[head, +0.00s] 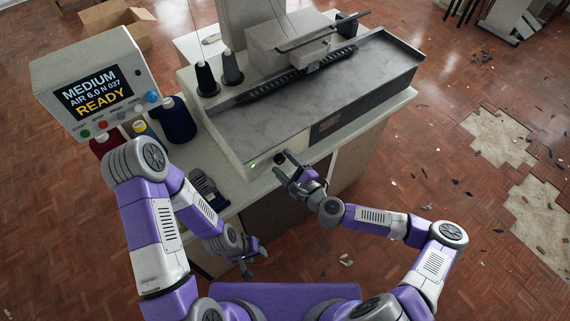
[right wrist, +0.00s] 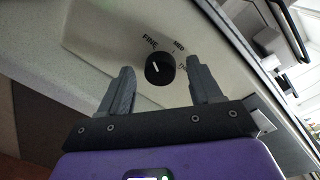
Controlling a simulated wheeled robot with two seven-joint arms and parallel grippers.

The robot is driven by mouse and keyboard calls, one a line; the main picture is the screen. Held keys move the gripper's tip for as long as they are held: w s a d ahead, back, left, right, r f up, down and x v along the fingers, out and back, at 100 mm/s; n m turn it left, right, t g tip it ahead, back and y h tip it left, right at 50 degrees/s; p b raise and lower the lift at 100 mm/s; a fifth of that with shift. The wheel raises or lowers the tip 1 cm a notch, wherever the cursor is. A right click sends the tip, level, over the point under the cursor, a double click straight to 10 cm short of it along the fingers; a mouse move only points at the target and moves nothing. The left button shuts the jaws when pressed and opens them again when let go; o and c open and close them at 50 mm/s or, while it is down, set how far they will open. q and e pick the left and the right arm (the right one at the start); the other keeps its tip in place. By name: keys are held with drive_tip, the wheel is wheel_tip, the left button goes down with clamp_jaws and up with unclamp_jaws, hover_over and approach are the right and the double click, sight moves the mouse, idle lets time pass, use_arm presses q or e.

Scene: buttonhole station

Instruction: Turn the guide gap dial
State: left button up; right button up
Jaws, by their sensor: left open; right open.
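The guide gap dial (right wrist: 160,69) is a round black knob on the pale machine front, with FINE and MED printed around it and another label partly hidden by a finger. Its white mark points up-left, towards FINE. In the head view the dial (head: 280,158) shows small and dark beside my right gripper. My right gripper (head: 287,177) is open and faces the panel. In the right wrist view its fingers (right wrist: 160,88) stand on either side just below the dial, with nothing between them. My left gripper (head: 254,262) is open and empty, low beside the bench.
A control box (head: 97,85) reads MEDIUM and READY. Thread cones (head: 174,120) stand on the bench next to the machine (head: 300,95). A green light (head: 253,164) is lit left of the dial. A cardboard box (head: 115,22) and debris lie on the floor.

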drive_tip(key=v, duration=0.7)
drive_tip(key=shift+s+p, duration=0.25)
drive_tip(key=shift+p, duration=0.1)
drive_tip(key=shift+d, duration=0.15)
